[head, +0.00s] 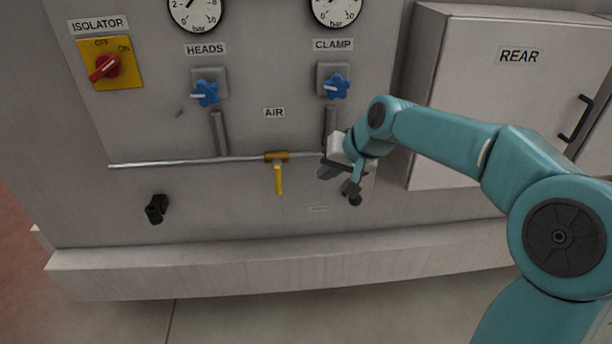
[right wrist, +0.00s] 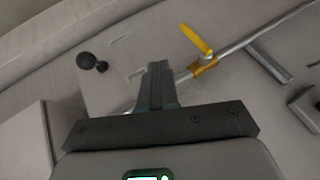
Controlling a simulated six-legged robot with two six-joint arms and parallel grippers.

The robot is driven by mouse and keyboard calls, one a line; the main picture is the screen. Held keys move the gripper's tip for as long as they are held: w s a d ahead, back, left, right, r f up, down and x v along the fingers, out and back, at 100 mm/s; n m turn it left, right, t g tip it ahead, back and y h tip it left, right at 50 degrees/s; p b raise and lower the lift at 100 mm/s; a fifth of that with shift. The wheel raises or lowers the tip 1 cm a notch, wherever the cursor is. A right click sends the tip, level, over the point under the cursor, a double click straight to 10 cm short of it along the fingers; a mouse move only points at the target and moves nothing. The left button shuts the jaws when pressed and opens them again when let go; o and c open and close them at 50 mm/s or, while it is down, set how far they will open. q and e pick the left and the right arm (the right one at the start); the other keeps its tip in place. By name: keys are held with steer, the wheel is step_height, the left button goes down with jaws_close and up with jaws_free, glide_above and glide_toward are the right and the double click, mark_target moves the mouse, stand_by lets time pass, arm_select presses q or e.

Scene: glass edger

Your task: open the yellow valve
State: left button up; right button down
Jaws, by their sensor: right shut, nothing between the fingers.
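The yellow valve (head: 279,178) is on a thin horizontal pipe below the AIR label. Its lever hangs straight down, across the pipe. In the right wrist view the lever (right wrist: 196,40) stands out to the upper right of the fingers. My right gripper (head: 325,172) is just right of the valve in the head view, near the pipe and apart from the lever. Its dark fingers (right wrist: 158,72) are together and empty. The gripper hides part of the pipe's right end. My left gripper is not in view.
A black ball knob (head: 355,199) sticks out close below my right gripper. Blue knobs for HEADS (head: 206,93) and CLAMP (head: 336,87) are above the pipe. A red isolator switch (head: 106,67) is upper left. A black fitting (head: 157,208) is lower left. The panel around the lever is clear.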

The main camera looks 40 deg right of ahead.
mark_target(278, 178)
steer(key=w+a+f+p, duration=0.2)
steer(key=w+a+f, duration=0.1)
steer(key=w+f, duration=0.4)
steer(key=shift+w+a+f+p, duration=0.25)
steer(key=shift+w+a+p, duration=0.15)
steer(key=shift+w, duration=0.3)
